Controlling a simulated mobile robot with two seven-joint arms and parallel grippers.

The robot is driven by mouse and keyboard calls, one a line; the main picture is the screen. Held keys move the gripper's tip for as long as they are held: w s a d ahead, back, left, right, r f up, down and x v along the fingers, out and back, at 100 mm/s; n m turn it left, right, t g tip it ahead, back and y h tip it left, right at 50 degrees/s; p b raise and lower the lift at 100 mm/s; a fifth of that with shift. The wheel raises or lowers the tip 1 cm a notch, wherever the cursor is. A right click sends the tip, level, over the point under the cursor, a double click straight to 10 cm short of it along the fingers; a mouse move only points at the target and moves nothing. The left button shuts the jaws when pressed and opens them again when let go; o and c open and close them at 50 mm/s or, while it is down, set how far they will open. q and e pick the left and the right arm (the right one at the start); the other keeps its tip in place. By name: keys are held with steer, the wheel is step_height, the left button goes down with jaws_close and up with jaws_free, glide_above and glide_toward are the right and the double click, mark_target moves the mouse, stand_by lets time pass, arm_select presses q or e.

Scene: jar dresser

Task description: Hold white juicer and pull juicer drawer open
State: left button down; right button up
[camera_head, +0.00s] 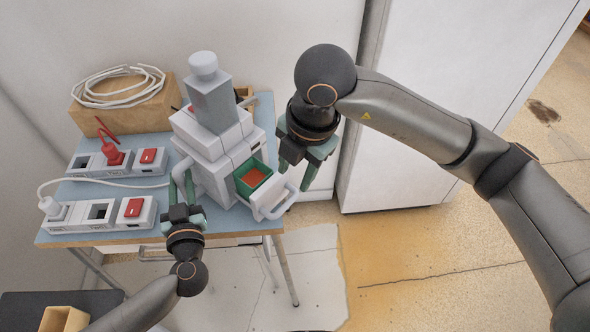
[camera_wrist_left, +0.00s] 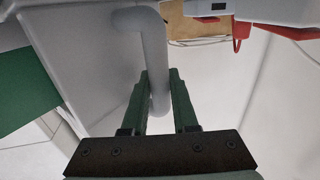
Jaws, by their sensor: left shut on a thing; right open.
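The white juicer (camera_head: 205,145) stands upright on the blue table, with a grey block and round knob on top. Its drawer (camera_head: 268,196) is pulled out at the front right, showing a green-walled inside with an orange-red bottom and a white front handle. My left gripper (camera_head: 184,190) is shut on the juicer's side handle (camera_head: 180,168). In the left wrist view the fingers (camera_wrist_left: 162,100) close around this white curved bar (camera_wrist_left: 154,50). My right gripper (camera_head: 296,176) is open beside the drawer's right side, apparently empty and apart from its handle.
Power strips with red switches (camera_head: 134,207) and a red plug (camera_head: 113,154) lie on the table's left (camera_head: 150,236). A wooden box (camera_head: 100,121) with coiled white cable stands behind. A white cabinet (camera_head: 440,100) is at the right. Floor in front is clear.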

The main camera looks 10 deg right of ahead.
arm_select(q)
steer(key=c, duration=0.6)
jaws_free()
